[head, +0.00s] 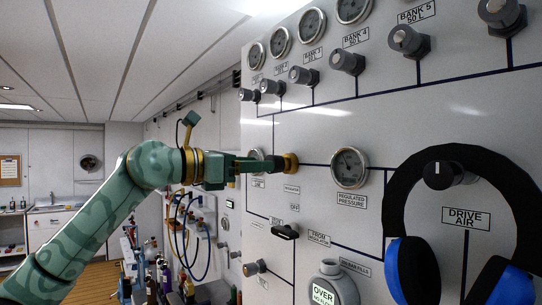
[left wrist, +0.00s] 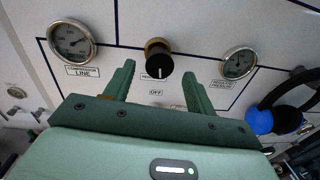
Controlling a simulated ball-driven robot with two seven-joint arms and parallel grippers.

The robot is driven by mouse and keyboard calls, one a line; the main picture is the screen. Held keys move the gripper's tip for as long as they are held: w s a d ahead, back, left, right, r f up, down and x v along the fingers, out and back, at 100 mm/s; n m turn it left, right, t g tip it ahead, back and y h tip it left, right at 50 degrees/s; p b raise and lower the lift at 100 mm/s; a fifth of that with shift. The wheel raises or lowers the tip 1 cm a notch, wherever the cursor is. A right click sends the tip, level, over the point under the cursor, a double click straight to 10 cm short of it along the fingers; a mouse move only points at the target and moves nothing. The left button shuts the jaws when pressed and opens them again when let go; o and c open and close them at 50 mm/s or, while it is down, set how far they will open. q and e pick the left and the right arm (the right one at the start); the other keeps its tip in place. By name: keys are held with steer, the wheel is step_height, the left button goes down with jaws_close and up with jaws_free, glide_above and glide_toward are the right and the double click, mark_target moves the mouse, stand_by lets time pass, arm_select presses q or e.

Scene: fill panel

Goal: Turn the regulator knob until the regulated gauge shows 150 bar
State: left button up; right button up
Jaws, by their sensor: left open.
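The regulator knob (head: 291,162) is at the panel's middle left, brass-collared. In the left wrist view it shows as a black knob (left wrist: 158,66) with a white mark, above an OFF label. My left gripper (head: 275,164) is open, pointing at the knob. In the left wrist view its fingers lie on either side of the knob; I cannot tell if they touch it. My right gripper is not in view.
Blue-and-black headphones (head: 413,270) hang on the panel at right. A compressor line gauge (left wrist: 70,40) is left of the knob. Several bank valves (head: 347,62) line the top.

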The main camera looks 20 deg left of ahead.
arm_select(q)
steer(key=p+x, duration=0.1)
steer(key=x, duration=0.4)
steer(key=c, duration=0.9)
steer(key=shift+n, duration=0.7)
steer(key=shift+c, duration=0.2)
steer(key=shift+a, duration=0.1)
steer(key=o, duration=0.9)
steer(key=shift+o, duration=0.2)
steer(key=b+v, duration=0.4)
steer(key=v, duration=1.2)
steer(key=shift+s+a, duration=0.15)
steer(key=shift+a, duration=0.05)
